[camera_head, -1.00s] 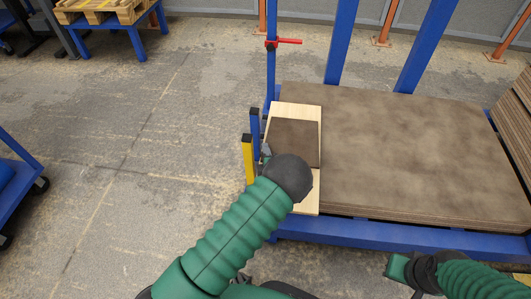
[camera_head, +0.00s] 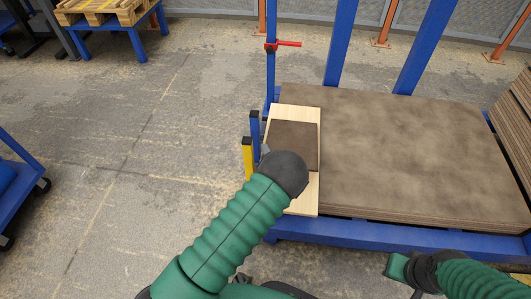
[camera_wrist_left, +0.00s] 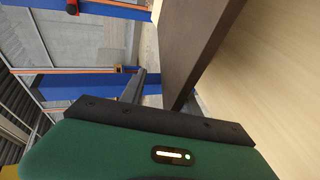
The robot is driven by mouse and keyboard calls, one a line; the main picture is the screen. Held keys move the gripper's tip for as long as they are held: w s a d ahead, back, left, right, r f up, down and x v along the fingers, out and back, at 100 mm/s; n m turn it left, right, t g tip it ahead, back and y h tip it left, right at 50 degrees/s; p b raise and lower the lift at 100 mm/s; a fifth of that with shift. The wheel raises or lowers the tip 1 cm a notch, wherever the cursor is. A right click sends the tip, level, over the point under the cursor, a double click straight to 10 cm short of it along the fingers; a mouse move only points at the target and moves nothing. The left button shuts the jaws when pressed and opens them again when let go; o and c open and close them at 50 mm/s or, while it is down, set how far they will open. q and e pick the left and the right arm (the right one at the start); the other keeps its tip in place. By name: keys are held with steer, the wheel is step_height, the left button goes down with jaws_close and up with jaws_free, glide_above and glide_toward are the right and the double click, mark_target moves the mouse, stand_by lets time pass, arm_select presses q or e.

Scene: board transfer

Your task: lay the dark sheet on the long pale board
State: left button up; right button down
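The dark sheet (camera_head: 294,143) lies over the middle of the long pale board (camera_head: 296,113), whose ends show beyond it. My left wrist hides the sheet's near left part. In the left wrist view the sheet (camera_wrist_left: 194,45) stands out edge-on beside the pale board's face (camera_wrist_left: 265,70). My left gripper (camera_wrist_left: 166,86) is at the sheet's edge; one dark finger shows left of the sheet with a gap between, so it looks open. The other finger is mostly hidden behind the sheet. My right gripper (camera_head: 398,267) is low at the right, away from the sheet; its fingers cannot be made out.
A large stack of brown boards (camera_head: 415,150) on a blue cart frame (camera_head: 350,232) lies right of the pale board. A yellow post (camera_head: 248,160) and blue posts stand at its left. A red lever (camera_head: 285,46) sticks out behind.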

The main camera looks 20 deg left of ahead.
arm_select(q)
steer(key=shift+s+d+r+g+h+p, duration=0.1)
steer(key=shift+r+g+h+p, duration=0.15)
steer(key=shift+g+h+p, duration=0.8)
steer(key=shift+s+d+r+g+y+p, duration=0.1)
steer(key=shift+r+g+p, duration=0.25)
steer(key=shift+p, duration=1.5)
steer(key=shift+r+g+h+p, duration=0.15)
steer(key=shift+g+h+p, duration=0.55)
steer(key=shift+p, duration=0.75)
steer(key=shift+g+p, duration=0.6)
steer(key=shift+p, duration=0.6)
steer(key=shift+s+p, duration=0.15)
steer(key=shift+p, duration=0.3)
steer(key=shift+s+a+f+g+h+p, duration=0.3)
steer(key=shift+g+p, duration=0.2)
steer(key=shift+p, duration=0.25)
steer(key=shift+d+r+p, duration=0.1)
steer(key=shift+d+p, duration=0.05)
steer(key=shift+p, duration=0.65)
steer(key=shift+w+d+r+h+p, duration=0.1)
steer(key=shift+w+d+h+p, duration=0.15)
steer(key=shift+w+p, duration=0.05)
